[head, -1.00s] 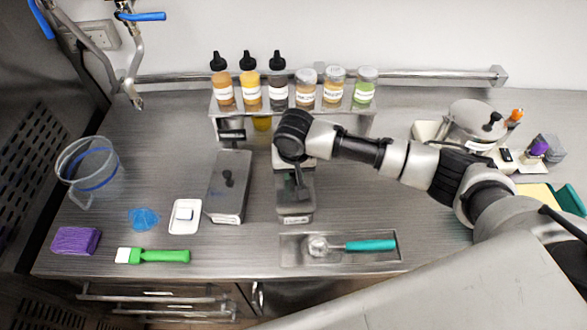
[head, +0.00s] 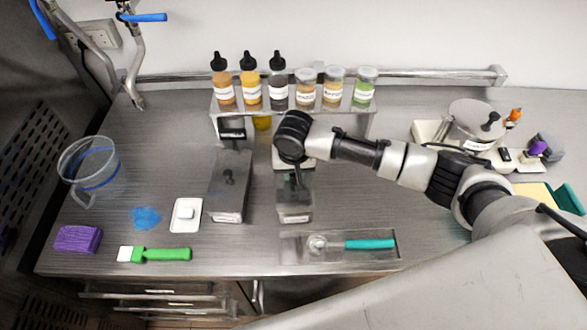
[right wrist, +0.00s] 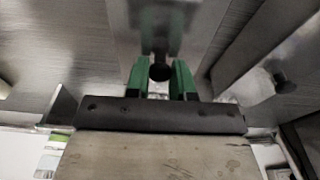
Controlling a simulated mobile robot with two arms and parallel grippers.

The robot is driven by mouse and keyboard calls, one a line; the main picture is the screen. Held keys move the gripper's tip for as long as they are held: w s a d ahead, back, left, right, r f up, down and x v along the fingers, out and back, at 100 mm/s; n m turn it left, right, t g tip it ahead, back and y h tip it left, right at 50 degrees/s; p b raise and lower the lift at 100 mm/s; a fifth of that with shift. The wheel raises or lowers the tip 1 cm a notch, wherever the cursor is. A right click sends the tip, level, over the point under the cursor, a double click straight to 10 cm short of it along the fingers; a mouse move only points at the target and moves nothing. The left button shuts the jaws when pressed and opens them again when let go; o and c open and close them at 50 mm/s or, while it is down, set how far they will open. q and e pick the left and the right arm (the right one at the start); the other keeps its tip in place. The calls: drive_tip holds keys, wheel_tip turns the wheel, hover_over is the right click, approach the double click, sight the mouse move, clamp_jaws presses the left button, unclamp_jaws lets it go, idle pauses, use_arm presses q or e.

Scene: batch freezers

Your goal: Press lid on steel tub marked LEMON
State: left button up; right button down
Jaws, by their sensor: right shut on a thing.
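My right gripper (head: 296,186) points down over a narrow steel tub (head: 294,215) at the middle of the counter. In the right wrist view its green fingertips (right wrist: 160,76) are shut around the dark round knob (right wrist: 160,72) of a steel lid (right wrist: 180,45). The lid lies at the tub's top; I cannot tell whether it is fully seated. The tub's front label is too small to read. Another steel tub (head: 229,200) with a black-knobbed lid stands just left, its label also unreadable. My left gripper is not in view.
Behind stands a steel rack (head: 340,112) with several bottles and jars. A tray (head: 388,257) with a teal-handled scoop (head: 365,244) lies in front. A white dish (head: 186,222), green brush (head: 163,254), purple sponge (head: 78,239) and clear jug (head: 90,170) are left. A round steel pot (head: 472,120) stands right.

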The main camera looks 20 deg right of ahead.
drive_tip(key=shift+p, duration=0.55)
idle(0.5)
drive_tip(key=shift+c, duration=2.1)
unclamp_jaws()
drive_tip(key=shift+r+p, duration=1.4)
drive_tip(key=shift+p, duration=0.25)
drive_tip(key=shift+r+p, duration=0.8)
drive_tip(key=shift+r, duration=1.25)
